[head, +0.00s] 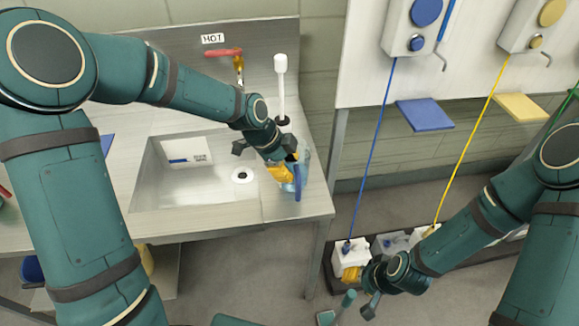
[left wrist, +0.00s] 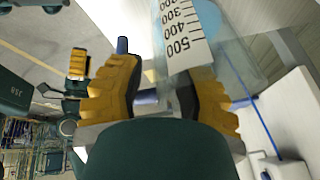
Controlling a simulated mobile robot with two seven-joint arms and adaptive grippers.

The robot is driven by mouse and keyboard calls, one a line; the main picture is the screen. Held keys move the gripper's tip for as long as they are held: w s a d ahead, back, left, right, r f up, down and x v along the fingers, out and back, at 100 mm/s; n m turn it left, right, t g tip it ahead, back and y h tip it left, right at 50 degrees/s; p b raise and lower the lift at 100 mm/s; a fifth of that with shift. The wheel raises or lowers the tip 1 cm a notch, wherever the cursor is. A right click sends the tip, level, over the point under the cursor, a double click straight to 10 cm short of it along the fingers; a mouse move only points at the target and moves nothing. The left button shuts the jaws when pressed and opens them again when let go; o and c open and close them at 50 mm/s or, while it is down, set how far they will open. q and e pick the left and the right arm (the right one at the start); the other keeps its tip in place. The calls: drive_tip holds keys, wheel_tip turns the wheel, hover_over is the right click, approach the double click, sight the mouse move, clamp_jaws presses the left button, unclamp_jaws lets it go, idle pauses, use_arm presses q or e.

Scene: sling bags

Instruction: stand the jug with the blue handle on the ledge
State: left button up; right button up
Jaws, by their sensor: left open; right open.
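The clear jug (head: 305,160) with the blue handle (head: 298,183) appears upright on the metal strip (head: 285,208) right of the sink. My left gripper (head: 280,172) is at its handle side, partly covering it. In the left wrist view, the jug (left wrist: 228,50) with its printed scale lies just beyond my open yellow fingers (left wrist: 155,88). My right gripper (head: 360,288) is open, low by a white box (head: 348,255) at the right.
The sink basin (head: 200,175) is left of the jug, with a red-handled tap (head: 225,53) behind. A white-topped upright rod (head: 281,80) stands behind the jug. Blue (head: 425,114) and yellow (head: 520,107) plates project from the wall; blue and yellow cords hang there.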

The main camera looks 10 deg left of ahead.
use_arm(q)
drive_tip(key=p+v, duration=0.1)
drive_tip(key=v, duration=1)
use_arm(e)
drive_tip(key=shift+w+r, duration=0.25)
drive_tip(key=shift+r, duration=0.55)
